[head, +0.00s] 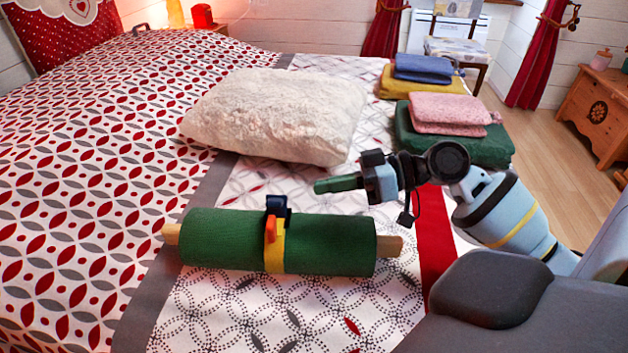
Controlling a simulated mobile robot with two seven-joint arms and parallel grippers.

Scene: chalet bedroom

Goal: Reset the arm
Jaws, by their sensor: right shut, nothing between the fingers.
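My right arm comes in from the right edge, and its gripper (338,184) points left over the bed. Its dark green fingers are closed together with nothing between them. The gripper is above and behind the right half of a green roll (215,238), apart from it as far as I can tell. My left arm and gripper are not in view.
The green roll has a yellow strap (275,250) and wooden ends. A fluffy cream pillow (275,112) lies behind it on the patterned bed (90,190). Folded green (480,147), pink (450,112), yellow (415,82) and blue (423,66) textiles are stacked along the bed's right side.

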